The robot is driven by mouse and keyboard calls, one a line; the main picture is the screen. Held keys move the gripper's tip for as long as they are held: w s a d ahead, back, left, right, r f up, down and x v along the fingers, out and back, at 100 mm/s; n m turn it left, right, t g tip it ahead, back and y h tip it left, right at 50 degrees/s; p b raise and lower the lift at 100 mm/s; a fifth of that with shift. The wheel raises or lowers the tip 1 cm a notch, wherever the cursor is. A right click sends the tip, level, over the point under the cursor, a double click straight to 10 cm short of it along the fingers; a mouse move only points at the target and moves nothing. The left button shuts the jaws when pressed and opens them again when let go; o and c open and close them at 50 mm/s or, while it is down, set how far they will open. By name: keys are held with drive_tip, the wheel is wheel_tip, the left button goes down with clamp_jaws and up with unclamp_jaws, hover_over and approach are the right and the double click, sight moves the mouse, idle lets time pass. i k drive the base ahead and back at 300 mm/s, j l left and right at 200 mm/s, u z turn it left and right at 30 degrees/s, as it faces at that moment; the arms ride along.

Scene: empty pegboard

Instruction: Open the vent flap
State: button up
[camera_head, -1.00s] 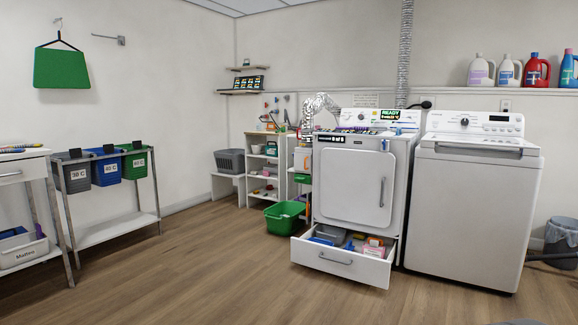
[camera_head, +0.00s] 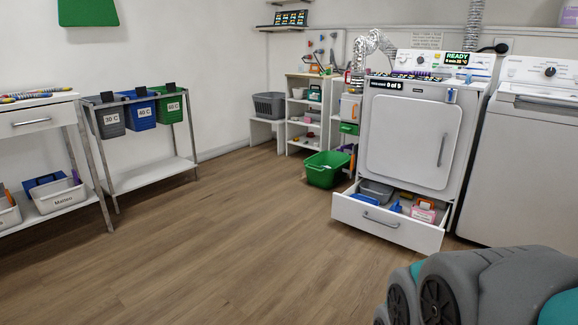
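I cannot make out a vent flap in this view. A silver flexible vent duct (camera_head: 372,42) rises and bends behind the left side of the white dryer (camera_head: 414,140). A second ribbed silver duct (camera_head: 474,25) runs up the wall behind the dryer's right side. The dryer's front door is shut and its lit display reads READY. My grey and teal arm shows at the lower right, close to the camera. My gripper's fingers are not in view.
The dryer's bottom drawer (camera_head: 388,223) stands pulled out, with small items inside. A green basket (camera_head: 327,169) sits on the floor to its left. A washer (camera_head: 535,160) stands right of the dryer. A bin rack (camera_head: 150,178) stands at left. The middle floor is clear.

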sight(349, 110)
drive_tip(key=i+j, duration=0.1)
drive_tip(key=i, duration=2.65)
drive_tip(key=i+z, duration=0.25)
drive_tip(key=i, duration=0.5)
